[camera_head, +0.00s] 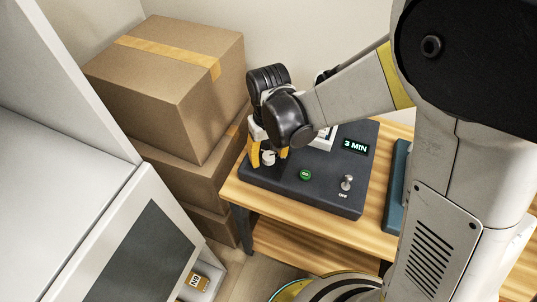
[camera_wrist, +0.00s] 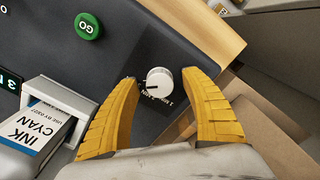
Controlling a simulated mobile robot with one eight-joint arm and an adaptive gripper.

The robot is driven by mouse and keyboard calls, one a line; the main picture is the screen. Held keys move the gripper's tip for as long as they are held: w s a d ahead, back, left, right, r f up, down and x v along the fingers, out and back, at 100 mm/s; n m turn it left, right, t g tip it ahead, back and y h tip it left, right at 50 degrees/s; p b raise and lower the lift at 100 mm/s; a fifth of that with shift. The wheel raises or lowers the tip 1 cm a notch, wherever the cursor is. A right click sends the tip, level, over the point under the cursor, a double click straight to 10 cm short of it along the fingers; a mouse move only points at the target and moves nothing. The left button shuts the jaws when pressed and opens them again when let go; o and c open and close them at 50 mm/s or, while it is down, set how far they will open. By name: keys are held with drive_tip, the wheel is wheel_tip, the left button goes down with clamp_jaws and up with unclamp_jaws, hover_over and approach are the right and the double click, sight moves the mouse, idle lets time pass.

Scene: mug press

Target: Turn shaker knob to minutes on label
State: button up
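The shaker panel (camera_head: 325,199) is a dark box on the wooden table. Its white round knob (camera_wrist: 159,81) has a dark pointer mark, with small numbers partly hidden beneath it. In the head view the knob (camera_head: 268,158) sits at the panel's left end, just below my gripper (camera_head: 267,154). My gripper (camera_wrist: 158,88) has its two yellow fingers apart, one on each side of the knob, with gaps and no clear contact. The display (camera_head: 356,147) reads "3 MIN". A box labelled "INK CYAN" (camera_wrist: 37,127) lies in a light holder; no minutes are readable on it.
A green GO button (camera_head: 305,175) and a metal toggle switch marked OFF (camera_head: 347,182) are on the panel. Stacked cardboard boxes (camera_head: 180,75) stand left of the table. A teal object (camera_head: 396,190) lies right of the panel.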

sight(269, 155)
wheel_tip(269, 155, up, 12)
idle(0.7)
drive_tip(key=s+d+r+m+t, duration=0.2)
drive_tip(key=s+d+t, duration=0.1)
drive_tip(key=d, duration=0.7)
drive_tip(key=s+d+r+m+t, duration=0.3)
drive_tip(key=s+d+t, duration=0.1)
drive_tip(key=d, duration=0.7)
drive_tip(key=shift+s+d+r, duration=0.2)
drive_tip(key=shift+s, duration=0.45)
idle(0.5)
